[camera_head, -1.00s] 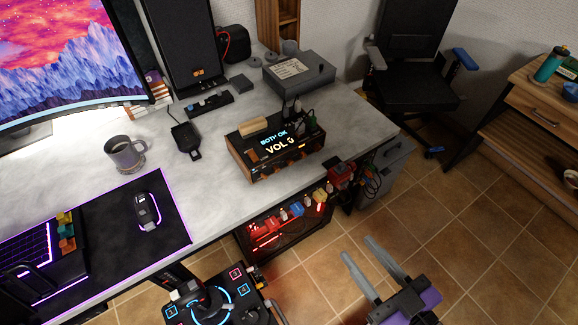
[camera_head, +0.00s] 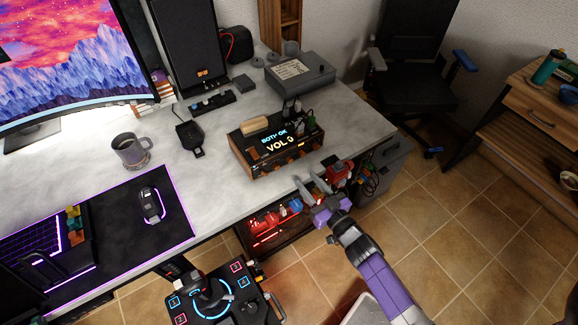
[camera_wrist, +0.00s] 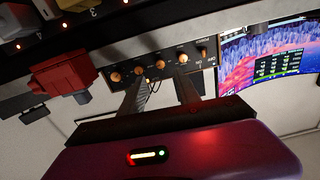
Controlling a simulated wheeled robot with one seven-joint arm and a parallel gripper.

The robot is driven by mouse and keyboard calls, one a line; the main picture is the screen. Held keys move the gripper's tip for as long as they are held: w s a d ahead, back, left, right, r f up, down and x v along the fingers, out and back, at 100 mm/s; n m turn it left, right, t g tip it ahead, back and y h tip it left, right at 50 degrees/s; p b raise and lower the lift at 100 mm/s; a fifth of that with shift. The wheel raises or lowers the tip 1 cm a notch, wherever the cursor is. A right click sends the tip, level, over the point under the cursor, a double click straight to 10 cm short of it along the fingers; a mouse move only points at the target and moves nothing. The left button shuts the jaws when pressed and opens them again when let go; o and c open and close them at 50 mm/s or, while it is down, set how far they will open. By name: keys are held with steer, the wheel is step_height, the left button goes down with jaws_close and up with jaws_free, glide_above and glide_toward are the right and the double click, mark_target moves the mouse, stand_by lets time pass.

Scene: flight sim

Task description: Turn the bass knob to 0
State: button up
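The amplifier (camera_head: 275,150) is a dark box with wood trim on the desk; its lit display reads "BOTH OK" and "VOL 0". Its front has a row of orange-brown knobs, showing in the wrist view on the panel (camera_wrist: 170,68). The labels are too small to read, so I cannot tell which is the bass knob or its setting. My gripper (camera_head: 312,183) is at the desk's front edge, right of and in front of the amplifier. In the wrist view my gripper (camera_wrist: 163,80) is open, its two fingers pointing towards the middle knobs, with nothing seen held.
A lit shelf with red and blue items (camera_head: 275,220) is under the desk edge, and a red device (camera_head: 337,170) is beside my gripper. A yellowish block (camera_head: 254,125) lies on the amplifier. A grey box (camera_head: 300,72) stands behind. A joystick panel (camera_head: 212,297) is in front.

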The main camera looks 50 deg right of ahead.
mark_target(291, 162)
steer(key=x, duration=0.7)
steer(key=shift+w+f+p, duration=0.1)
steer(key=shift+w+p, duration=0.2)
steer(key=shift+p, duration=0.05)
jaws_close()
